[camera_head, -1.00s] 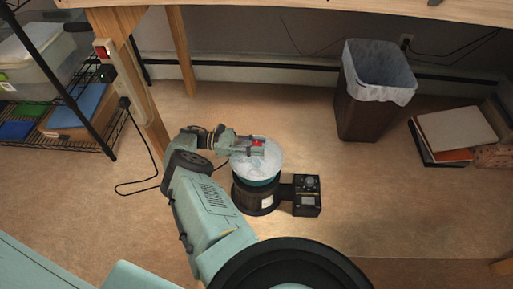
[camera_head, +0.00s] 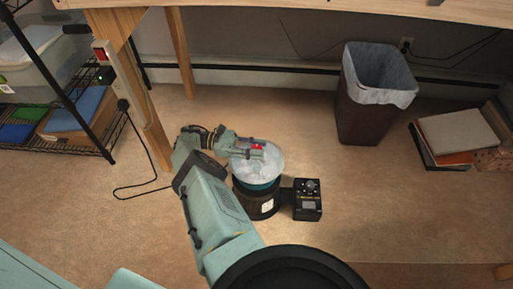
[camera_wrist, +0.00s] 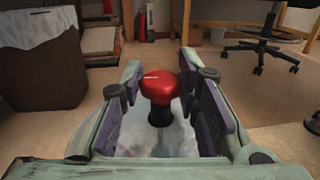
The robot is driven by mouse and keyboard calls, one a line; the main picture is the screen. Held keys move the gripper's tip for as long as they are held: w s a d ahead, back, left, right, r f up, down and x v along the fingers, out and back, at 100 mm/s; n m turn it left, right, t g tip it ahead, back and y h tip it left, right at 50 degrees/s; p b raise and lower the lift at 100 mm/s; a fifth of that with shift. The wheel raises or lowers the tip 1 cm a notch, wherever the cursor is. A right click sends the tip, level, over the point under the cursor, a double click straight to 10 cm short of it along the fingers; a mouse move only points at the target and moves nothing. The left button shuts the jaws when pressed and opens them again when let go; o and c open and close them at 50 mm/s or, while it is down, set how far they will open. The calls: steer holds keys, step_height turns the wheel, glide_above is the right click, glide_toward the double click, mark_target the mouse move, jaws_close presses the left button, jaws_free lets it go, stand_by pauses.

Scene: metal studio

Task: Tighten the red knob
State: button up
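The red knob (camera_wrist: 160,88) has a rounded head with a pale mark and a black stem. It is on top of a clear dome (camera_head: 272,163) on a dark cylindrical device (camera_head: 257,202) on the floor. In the wrist view, my gripper (camera_wrist: 165,95) is open, with one finger pad on each side of the knob and a gap visible on both sides. In the head view, my gripper (camera_head: 250,151) reaches over the dome from the left, and its fingers partly hide the red knob (camera_head: 257,146).
A black control box (camera_head: 307,200) joins the device's right side. A lined waste bin (camera_head: 370,110) stands behind to the right, with stacked books (camera_head: 455,130) beyond it. A table leg (camera_head: 157,145) and wire shelf (camera_head: 70,145) are to the left. The floor at the right front is clear.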

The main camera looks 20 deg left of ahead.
steer(key=o, duration=0.4)
steer(key=shift+r, duration=0.1)
stand_by(0.4)
